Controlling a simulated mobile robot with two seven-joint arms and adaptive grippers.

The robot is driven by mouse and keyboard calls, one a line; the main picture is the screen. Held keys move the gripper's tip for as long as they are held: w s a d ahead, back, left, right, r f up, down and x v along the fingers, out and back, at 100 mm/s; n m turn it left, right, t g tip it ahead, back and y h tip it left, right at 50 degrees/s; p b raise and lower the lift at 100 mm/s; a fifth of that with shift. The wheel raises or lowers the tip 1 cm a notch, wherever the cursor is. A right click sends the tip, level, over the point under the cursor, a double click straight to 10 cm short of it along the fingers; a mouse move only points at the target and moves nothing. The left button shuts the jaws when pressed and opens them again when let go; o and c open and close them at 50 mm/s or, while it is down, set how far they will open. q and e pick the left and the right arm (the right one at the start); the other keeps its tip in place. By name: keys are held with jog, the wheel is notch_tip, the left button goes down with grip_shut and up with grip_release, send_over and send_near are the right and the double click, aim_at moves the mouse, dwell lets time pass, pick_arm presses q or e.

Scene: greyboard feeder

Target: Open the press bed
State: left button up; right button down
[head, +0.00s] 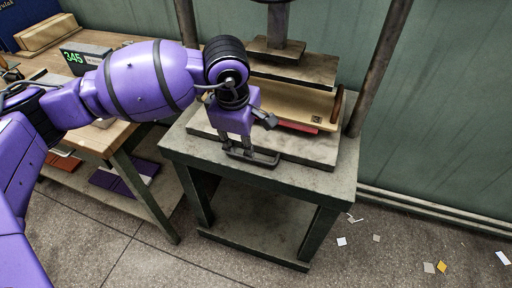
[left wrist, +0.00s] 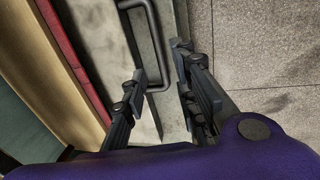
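The press bed (head: 312,148) is a thick grey plate on top of a dark metal stand, under the raised press head (head: 290,68). A dark bar handle (head: 268,160) is at its front edge; it also shows in the left wrist view (left wrist: 159,48) as a U-shaped bar. My left gripper (head: 238,150) points down at the handle. In the left wrist view its fingers (left wrist: 160,72) are apart, with the handle's outer bar in the gap between them. I cannot tell whether either finger touches it. My right gripper is not in view.
A cream block with a wooden end (head: 318,106) and a red strip (head: 298,127) lie on the bed. Steel posts flank the press. A wooden bench (head: 128,140) with a display reading 345 (head: 75,57) stands left. Paper scraps (head: 341,241) litter the otherwise clear floor.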

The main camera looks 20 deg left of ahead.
pick_arm(q)
jog(key=f, duration=0.3)
jog(key=w+f, duration=0.1)
jog(key=f, duration=0.1)
jog(key=shift+d+f, duration=0.2)
jog(key=shift+f, duration=0.1)
grip_shut()
